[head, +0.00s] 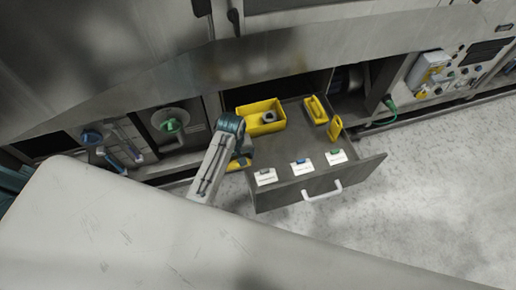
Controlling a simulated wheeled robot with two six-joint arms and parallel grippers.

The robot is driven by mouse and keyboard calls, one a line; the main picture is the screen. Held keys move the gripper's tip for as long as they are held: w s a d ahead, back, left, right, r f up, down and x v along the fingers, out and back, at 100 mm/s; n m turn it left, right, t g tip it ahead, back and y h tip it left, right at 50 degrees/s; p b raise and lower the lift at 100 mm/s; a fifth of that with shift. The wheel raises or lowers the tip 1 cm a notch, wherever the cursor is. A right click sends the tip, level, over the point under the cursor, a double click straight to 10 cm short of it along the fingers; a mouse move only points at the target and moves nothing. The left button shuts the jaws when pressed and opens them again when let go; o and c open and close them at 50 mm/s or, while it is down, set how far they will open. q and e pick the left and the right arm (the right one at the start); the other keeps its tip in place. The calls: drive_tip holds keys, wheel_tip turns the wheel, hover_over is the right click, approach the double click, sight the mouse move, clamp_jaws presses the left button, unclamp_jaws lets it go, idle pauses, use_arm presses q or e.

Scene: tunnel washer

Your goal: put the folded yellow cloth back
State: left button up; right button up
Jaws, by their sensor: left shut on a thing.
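My left gripper (243,156) reaches down at the left side of an open grey drawer (290,143). It is shut on a yellow piece, which looks like the folded yellow cloth (236,164). My arm covers part of the cloth, and I cannot tell whether it touches the drawer. My right gripper is not in view.
In the drawer are a yellow bin (252,124) holding a dark ring-like part, a smaller yellow bin (316,110) and an upright yellow piece (335,128). Several white labelled cards (302,167) lie along its front. A pale surface (120,230) fills the lower left.

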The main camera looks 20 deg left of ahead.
use_arm(q)
drive_tip(key=w+d, duration=0.1)
drive_tip(key=w, duration=0.1)
drive_tip(key=w+d, duration=0.1)
drive_tip(key=w, duration=0.1)
drive_tip(key=w+d, duration=0.2)
drive_tip(key=w, duration=0.1)
drive_tip(key=shift+w+d+f, duration=0.1)
drive_tip(key=shift+f, duration=0.3)
drive_tip(key=shift+w+d+f, duration=0.1)
drive_tip(key=shift+w+d, duration=0.25)
drive_tip(key=shift+w, duration=0.2)
drive_tip(key=shift+w+d+f, duration=0.1)
drive_tip(key=shift+w+f, duration=0.05)
drive_tip(key=shift+f, duration=0.75)
drive_tip(key=shift+w+d+f, duration=0.1)
drive_tip(key=shift+w+f, duration=0.05)
drive_tip(key=shift+f, duration=0.75)
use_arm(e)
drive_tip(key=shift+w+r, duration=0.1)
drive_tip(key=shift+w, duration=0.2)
